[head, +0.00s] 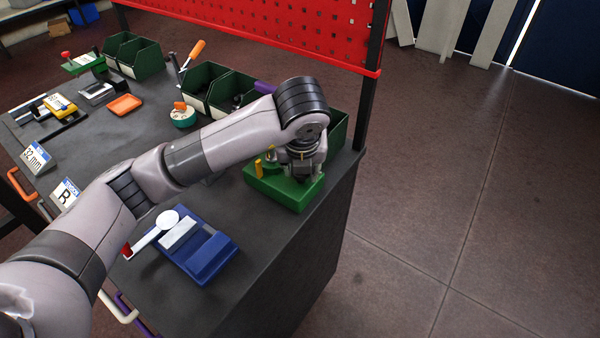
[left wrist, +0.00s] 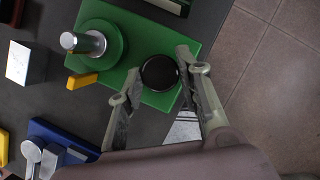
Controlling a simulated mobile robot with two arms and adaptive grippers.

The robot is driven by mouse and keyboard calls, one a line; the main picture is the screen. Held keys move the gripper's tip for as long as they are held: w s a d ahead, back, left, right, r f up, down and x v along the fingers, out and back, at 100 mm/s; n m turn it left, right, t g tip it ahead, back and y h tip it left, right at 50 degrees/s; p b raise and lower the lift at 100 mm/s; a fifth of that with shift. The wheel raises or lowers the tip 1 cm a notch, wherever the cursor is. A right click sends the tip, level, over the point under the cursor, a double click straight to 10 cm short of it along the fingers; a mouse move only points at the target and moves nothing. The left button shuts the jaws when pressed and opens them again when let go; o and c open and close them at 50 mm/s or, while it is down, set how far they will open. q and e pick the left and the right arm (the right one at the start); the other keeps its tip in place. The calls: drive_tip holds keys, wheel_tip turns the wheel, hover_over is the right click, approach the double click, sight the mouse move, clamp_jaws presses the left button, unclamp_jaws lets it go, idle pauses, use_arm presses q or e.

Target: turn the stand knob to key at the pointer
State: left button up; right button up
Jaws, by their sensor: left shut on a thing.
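The green stand (head: 283,193) sits at the right edge of the dark table. In the left wrist view the stand (left wrist: 203,28) carries a round green disc (left wrist: 118,35) with a silver post (left wrist: 88,43). A yellow pointer-like piece (left wrist: 82,81) lies beside the disc. A round black knob (left wrist: 160,75) is on the stand to the right of the disc. My left gripper (left wrist: 158,68) has a finger on each side of the knob and is shut on it. In the head view my arm covers the knob. No key marking is readable. My right gripper is not in view.
Green bins (head: 232,90) and a red pegboard (head: 300,28) are behind. A white card (left wrist: 183,128) is partly hidden beneath my gripper. Open floor lies to the right.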

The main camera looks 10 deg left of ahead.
use_arm(q)
drive_tip(key=shift+d+n+b, duration=0.1)
drive_tip(key=shift+n+b, duration=0.3)
drive_tip(key=shift+n, duration=0.4)
drive_tip(key=shift+y, duration=0.3)
drive_tip(key=o, duration=1.1)
drive_tip(key=shift+r, duration=0.1)
drive_tip(key=shift+s+d+r, duration=0.1)
drive_tip(key=shift+r, duration=0.5)
drive_tip(key=v, duration=1)
drive_tip(key=shift+s+r, duration=0.15)
drive_tip(key=shift+r, duration=0.1)
